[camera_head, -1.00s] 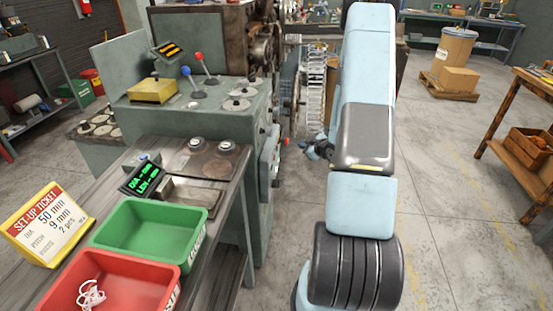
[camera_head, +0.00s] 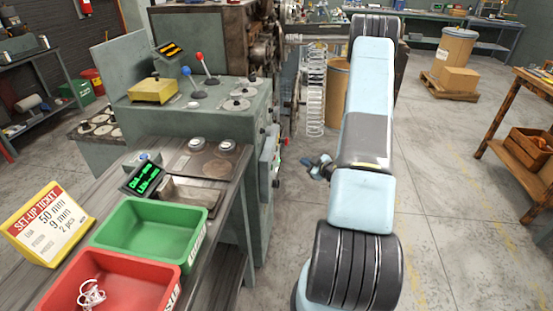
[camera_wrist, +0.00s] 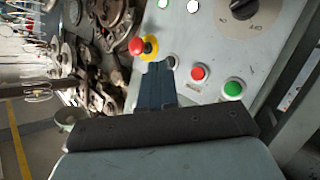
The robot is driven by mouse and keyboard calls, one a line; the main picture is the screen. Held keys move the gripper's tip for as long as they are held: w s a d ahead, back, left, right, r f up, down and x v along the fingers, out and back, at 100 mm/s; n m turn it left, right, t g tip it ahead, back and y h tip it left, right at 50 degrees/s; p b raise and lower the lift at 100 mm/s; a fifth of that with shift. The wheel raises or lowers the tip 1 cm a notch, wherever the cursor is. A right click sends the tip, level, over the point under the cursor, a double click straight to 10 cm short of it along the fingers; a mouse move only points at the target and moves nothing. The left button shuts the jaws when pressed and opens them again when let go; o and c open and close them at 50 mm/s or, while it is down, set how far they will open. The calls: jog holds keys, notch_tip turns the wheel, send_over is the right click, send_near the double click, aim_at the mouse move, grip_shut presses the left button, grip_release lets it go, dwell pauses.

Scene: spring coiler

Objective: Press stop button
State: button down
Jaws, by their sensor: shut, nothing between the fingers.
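In the wrist view a grey control panel (camera_wrist: 215,45) carries a flat red button (camera_wrist: 199,73) with a green button (camera_wrist: 233,89) to its right. A red mushroom button (camera_wrist: 138,46) on a yellow collar (camera_wrist: 149,48) is to their left. No label tells me which red one is the stop button. My gripper (camera_wrist: 157,68) is shut and empty; its dark fingers point at the panel, just below the yellow collar and left of the flat red button. I cannot tell whether they touch. In the head view my gripper (camera_head: 321,166) is right of the machine (camera_head: 255,135).
A black dial (camera_wrist: 245,8) sits higher on the panel. In the head view, a green bin (camera_head: 148,232) and a red bin (camera_head: 112,282) holding coiled wire stand on the bench. A lit display (camera_head: 143,178) is behind them. Open floor lies right of my arm.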

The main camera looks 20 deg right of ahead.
jog(key=w+a, duration=0.4)
jog(key=a, duration=0.2)
jog(key=shift+w+a, duration=0.3)
jog(key=shift+a, duration=0.05)
jog(key=shift+w+a, duration=0.1)
jog(key=shift+a, duration=0.05)
dwell(1.9)
jog(key=shift+w+a, duration=0.2)
jog(key=shift+w+a+r, duration=0.1)
jog(key=shift+w+a, duration=0.1)
jog(key=shift+a, duration=0.15)
dwell(1.1)
jog(key=shift+d, duration=0.1)
jog(key=shift+s+d, duration=0.45)
jog(key=shift+d, duration=0.15)
jog(key=shift+s+d, duration=0.7)
jog(key=shift+d, duration=0.35)
jog(key=shift+s+d, duration=0.7)
jog(key=shift+d, duration=0.35)
